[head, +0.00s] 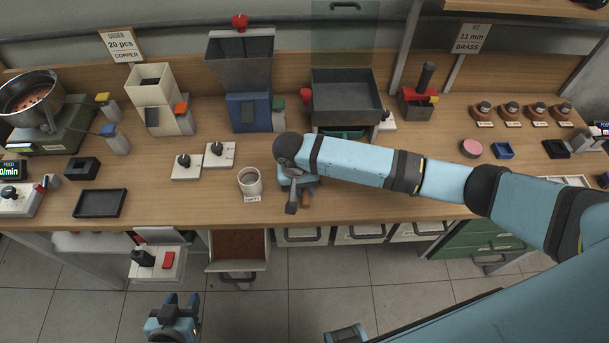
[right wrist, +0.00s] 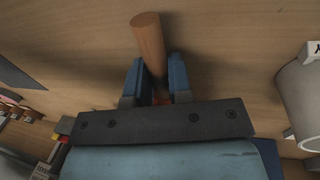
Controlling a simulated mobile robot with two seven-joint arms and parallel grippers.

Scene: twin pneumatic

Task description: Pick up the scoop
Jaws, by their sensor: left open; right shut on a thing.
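The scoop shows as a round wooden handle (right wrist: 148,48) in the right wrist view. It stands between the two blue fingers of my right gripper (right wrist: 155,82), which is shut on it over the wooden bench. The rest of the scoop is hidden by the gripper. In the head view my right gripper (head: 297,190) is low at the front edge of the bench, and my arm covers most of the grip. I cannot tell whether the scoop touches the bench. My left gripper (head: 181,301) is open and empty, low over the floor in front of the bench.
A white cup (head: 250,184) stands just left of my right gripper; it also shows in the right wrist view (right wrist: 302,95). Two white switch plates (head: 220,154) lie behind it. A dark bin (head: 346,100) and a hopper (head: 240,50) stand farther back. An open drawer (head: 238,264) juts out below.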

